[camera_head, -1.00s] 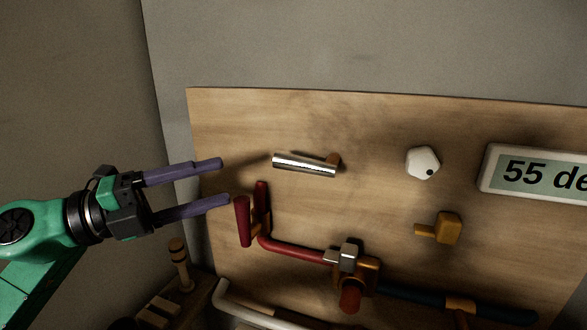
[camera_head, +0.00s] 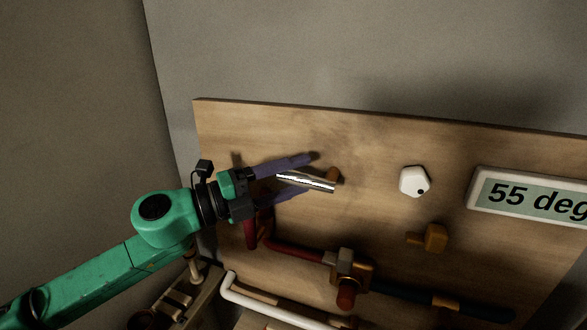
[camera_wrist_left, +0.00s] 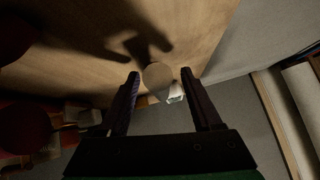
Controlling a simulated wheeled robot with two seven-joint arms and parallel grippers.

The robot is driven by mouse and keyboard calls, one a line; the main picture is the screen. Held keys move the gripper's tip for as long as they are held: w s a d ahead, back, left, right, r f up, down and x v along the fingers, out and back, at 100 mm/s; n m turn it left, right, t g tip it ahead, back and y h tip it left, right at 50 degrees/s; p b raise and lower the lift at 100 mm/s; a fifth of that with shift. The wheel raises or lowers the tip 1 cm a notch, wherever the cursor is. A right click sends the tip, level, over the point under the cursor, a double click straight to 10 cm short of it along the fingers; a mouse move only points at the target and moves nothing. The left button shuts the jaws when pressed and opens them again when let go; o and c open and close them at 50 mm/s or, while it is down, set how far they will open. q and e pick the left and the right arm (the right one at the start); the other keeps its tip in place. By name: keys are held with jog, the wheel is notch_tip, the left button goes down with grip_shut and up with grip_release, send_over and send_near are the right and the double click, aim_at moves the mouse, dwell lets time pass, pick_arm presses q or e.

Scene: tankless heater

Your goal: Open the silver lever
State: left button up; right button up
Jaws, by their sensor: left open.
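Contact cannot be told. In the left wrist view a round, dull end (camera_wrist_left: 157,76), seemingly the lever's, shows between the open fingers. My right gripper is not in view.
A red pipe (camera_head: 300,251) with a valve runs below my gripper. A white knob (camera_head: 414,181), a yellow-brown handle (camera_head: 432,238) and a display (camera_head: 530,197) reading "55 deg" are to the right. A white pipe (camera_head: 262,306) is lower down. The board above is clear.

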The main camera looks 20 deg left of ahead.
pick_arm(q)
grip_shut()
jog(key=shift+f, duration=0.1)
dwell(1.3)
